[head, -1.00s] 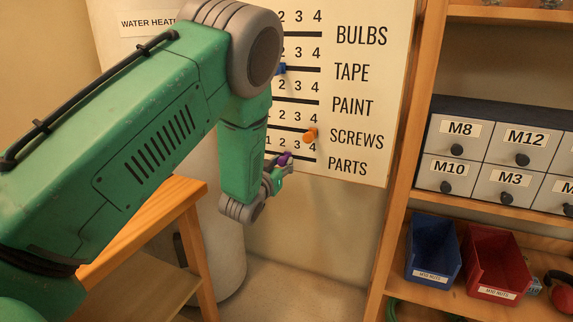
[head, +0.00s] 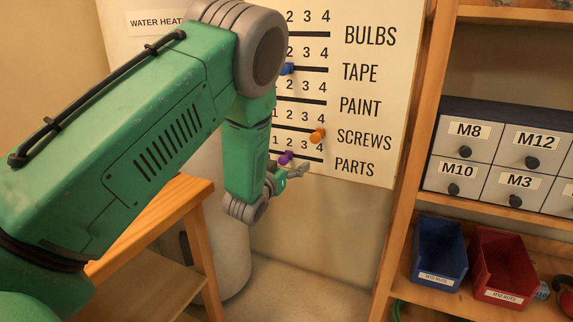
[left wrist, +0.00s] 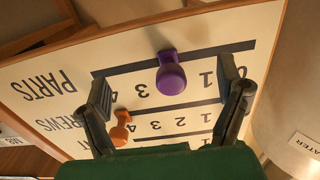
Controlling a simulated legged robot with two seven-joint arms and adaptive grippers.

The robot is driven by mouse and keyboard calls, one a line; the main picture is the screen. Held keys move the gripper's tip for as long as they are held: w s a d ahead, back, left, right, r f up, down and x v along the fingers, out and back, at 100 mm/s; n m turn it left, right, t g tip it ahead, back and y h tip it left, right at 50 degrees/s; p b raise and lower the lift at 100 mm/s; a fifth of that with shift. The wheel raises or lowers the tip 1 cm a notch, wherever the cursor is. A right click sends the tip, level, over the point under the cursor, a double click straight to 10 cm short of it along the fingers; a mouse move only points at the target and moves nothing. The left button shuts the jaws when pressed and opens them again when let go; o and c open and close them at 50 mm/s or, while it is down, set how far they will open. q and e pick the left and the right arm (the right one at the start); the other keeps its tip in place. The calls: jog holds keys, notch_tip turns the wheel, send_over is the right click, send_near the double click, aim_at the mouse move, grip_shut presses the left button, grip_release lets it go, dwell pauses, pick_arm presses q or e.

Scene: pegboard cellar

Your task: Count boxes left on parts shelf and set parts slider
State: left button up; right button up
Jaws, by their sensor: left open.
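The purple slider knob (head: 285,158) sits on the PARTS track of the white board (head: 350,100), at about 2. In the left wrist view the board is upside down; the purple knob (left wrist: 171,76) covers the spot between 1 and 3. My left gripper (head: 287,177) is open in front of the PARTS row. Its fingers (left wrist: 166,90) are spread on either side of the knob in the wrist picture, clear of it. A wooden shelf unit (head: 405,215) at right holds a blue bin (head: 418,262) and a red bin (head: 480,262); their insides look empty. My right gripper is out of view.
The orange SCREWS knob (head: 317,135) is at about 4, close to the left gripper. A blue knob (head: 287,69) is on the TAPE track. Labelled drawers (head: 490,158) stand above the bins. A wooden bench (head: 195,225) and a pale cylinder (head: 232,265) stand below the arm.

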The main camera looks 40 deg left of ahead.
pick_arm(q)
jog(key=shift+s, duration=0.25)
jog(key=p+v, duration=0.1)
jog(key=v, duration=0.8)
dwell(0.4)
dwell(0.4)
jog(key=s+d+f+g+h, duration=0.1)
jog(key=s+d+f+g, duration=0.25)
jog(key=f, duration=0.25)
jog(key=s+d+f+m+g+h, duration=0.1)
jog(key=s+d+f+g, duration=0.1)
jog(key=s+f, duration=0.35)
jog(key=s+d+f+g+h, duration=0.1)
jog(key=s+d+f+g, duration=0.15)
jog(key=f, duration=0.55)
jog(key=s+d+f+g, duration=0.2)
jog(key=s+f+g, duration=0.1)
jog(key=s, duration=0.4)
jog(key=s+d+f+m+g+h, duration=0.1)
jog(key=s+d+f+g, duration=0.1)
jog(key=s, duration=0.5)
jog(key=s+d+f+m+g, duration=0.1)
jog(key=s+d+f+g, duration=0.2)
jog(key=s, duration=0.4)
jog(key=shift+d+f+g, duration=0.3)
jog(key=shift+f+g, duration=0.05)
jog(key=shift+g, duration=0.05)
